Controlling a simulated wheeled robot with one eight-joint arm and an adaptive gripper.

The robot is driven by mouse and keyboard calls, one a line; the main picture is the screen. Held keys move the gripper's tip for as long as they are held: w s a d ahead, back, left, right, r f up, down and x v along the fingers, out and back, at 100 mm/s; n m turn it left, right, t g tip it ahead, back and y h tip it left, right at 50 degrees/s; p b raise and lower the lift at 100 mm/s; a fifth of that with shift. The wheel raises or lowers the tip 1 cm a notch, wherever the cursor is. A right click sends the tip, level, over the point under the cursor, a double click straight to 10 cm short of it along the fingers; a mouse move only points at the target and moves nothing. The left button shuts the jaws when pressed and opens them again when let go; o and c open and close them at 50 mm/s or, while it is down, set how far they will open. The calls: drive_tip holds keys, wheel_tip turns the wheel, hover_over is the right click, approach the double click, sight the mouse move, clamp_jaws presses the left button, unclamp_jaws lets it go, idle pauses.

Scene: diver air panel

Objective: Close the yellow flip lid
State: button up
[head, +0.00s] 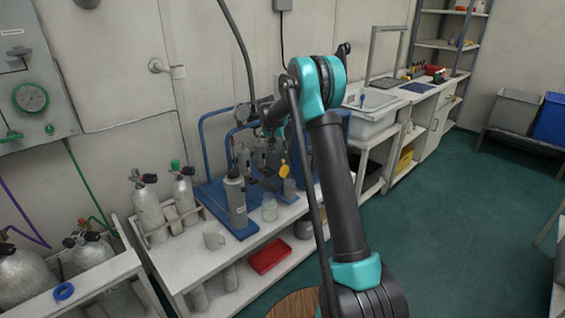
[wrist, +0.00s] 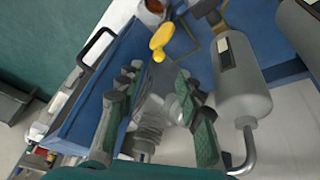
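The yellow flip lid (head: 284,168) shows in the head view as a small paddle shape on the blue-framed panel, standing up at a tilt. In the wrist view the yellow lid (wrist: 160,41) is near the top centre, just beyond the fingertips. My gripper (wrist: 158,78) has its two green-padded fingers apart, with a clear gap and nothing held between them. The lid looks apart from both fingers. The lid's hinge and what it covers are too small to make out. In the head view my gripper is hard to tell from the fittings behind it.
A grey cylinder (wrist: 241,80) stands close right of the fingers in the wrist view. A clear jar (head: 269,208) and a white mug (head: 214,236) stand on the white bench. Blue tube frames surround the panel. A red tray (head: 269,254) lies on the lower shelf.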

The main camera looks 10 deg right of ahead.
sight(283, 161)
drive_tip(key=x, duration=1)
drive_tip(key=shift+c, duration=0.6)
clamp_jaws()
